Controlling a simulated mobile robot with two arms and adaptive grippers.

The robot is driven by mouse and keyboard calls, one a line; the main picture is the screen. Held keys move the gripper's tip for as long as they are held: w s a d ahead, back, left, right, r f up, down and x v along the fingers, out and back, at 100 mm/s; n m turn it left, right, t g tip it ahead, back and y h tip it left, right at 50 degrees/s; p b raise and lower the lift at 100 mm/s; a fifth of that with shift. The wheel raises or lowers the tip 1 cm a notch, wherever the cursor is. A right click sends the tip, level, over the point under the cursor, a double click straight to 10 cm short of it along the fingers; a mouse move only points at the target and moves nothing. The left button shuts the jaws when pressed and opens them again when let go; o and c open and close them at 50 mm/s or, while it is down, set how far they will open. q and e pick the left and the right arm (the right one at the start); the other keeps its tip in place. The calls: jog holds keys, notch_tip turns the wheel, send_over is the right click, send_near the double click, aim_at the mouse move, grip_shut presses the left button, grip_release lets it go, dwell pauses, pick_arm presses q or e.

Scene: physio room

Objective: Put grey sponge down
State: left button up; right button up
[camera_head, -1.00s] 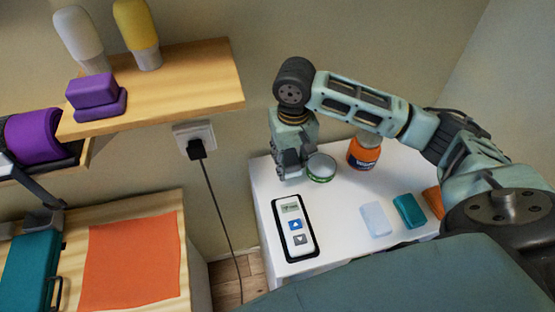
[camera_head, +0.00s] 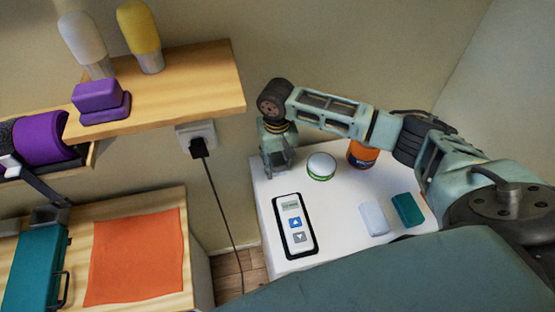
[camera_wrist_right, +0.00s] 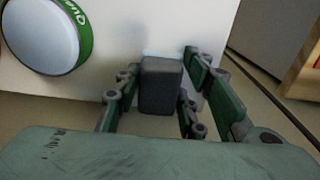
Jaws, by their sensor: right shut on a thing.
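The grey sponge (camera_wrist_right: 160,84) is a dark grey block between the fingers of my right gripper (camera_wrist_right: 158,95) in the right wrist view. The right gripper is shut on it. In the head view my right gripper (camera_head: 277,168) points down at the back left corner of the white table (camera_head: 345,243), and the sponge is hard to make out there. I cannot tell whether the sponge touches the table top.
A round green-and-white tin (camera_head: 321,166) stands just right of the gripper. An orange bottle (camera_head: 362,153) is behind my arm. A remote (camera_head: 295,226), a pale block (camera_head: 373,218) and a teal block (camera_head: 408,210) lie nearer. A wall socket (camera_head: 196,138) with cable is left.

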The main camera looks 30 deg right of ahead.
aim_at(277, 160)
jog(key=o, duration=1)
jog(key=shift+f, duration=0.15)
jog(key=shift+c, duration=0.2)
jog(key=shift+o, duration=0.4)
notch_tip(277, 160, up, 12)
jog(key=b, duration=0.1)
jog(key=shift+r+b, duration=0.2)
jog(key=shift+b, duration=0.1)
jog(key=shift+a, duration=0.1)
